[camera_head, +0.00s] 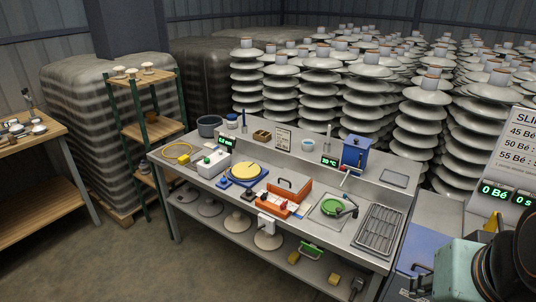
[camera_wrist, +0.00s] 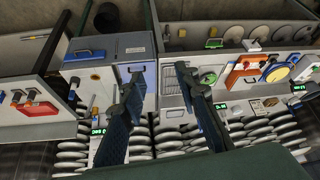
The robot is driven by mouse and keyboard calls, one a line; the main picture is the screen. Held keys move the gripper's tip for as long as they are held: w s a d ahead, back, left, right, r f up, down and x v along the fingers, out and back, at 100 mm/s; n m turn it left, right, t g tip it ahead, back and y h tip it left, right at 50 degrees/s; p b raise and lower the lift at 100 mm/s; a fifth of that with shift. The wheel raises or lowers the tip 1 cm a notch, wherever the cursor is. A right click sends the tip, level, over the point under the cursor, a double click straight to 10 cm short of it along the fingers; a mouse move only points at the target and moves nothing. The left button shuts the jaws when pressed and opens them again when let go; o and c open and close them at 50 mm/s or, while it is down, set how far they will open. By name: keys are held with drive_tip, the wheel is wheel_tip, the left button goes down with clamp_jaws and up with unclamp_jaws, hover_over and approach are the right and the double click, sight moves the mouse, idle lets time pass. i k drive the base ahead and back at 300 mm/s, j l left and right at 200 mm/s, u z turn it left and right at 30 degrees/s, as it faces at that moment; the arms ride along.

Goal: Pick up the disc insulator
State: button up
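Several pale disc insulators lie on the lower shelf of the steel bench; one large disc (camera_head: 268,238) has a white cap, and greyer ones (camera_head: 237,223) lie left of it. Small white discs (camera_head: 147,68) sit on top of the rack at left. I cannot tell which single disc the task means. In the wrist view, shelf discs (camera_wrist: 233,36) show at the upper right, well away from my gripper. My gripper (camera_wrist: 160,72) is open, its dark fingers spread with nothing held between them. The head view shows only part of my arm at the lower right.
A wooden table (camera_head: 40,196) stands at left. Open floor lies in front.

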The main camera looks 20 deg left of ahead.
sight(188, 193)
drive_tip(key=u, duration=1.5)
drive_tip(key=i+z, duration=0.1)
drive_tip(key=z, duration=0.25)
drive_tip(key=i+j+z, duration=0.1)
drive_tip(key=z, duration=0.25)
drive_tip(key=i+j+z, duration=0.1)
drive_tip(key=z, duration=0.25)
drive_tip(key=i+j+z, duration=0.2)
drive_tip(key=j, duration=0.2)
drive_tip(key=i+j+z, duration=0.1)
drive_tip(key=j+z, duration=0.15)
drive_tip(key=j, duration=0.15)
drive_tip(key=i+j+z, duration=0.1)
drive_tip(key=j, duration=0.4)
drive_tip(key=i+j+z, duration=0.1)
drive_tip(key=j, duration=0.4)
drive_tip(key=i+j+z, duration=0.1)
drive_tip(key=j, duration=0.45)
drive_tip(key=i, duration=0.05)
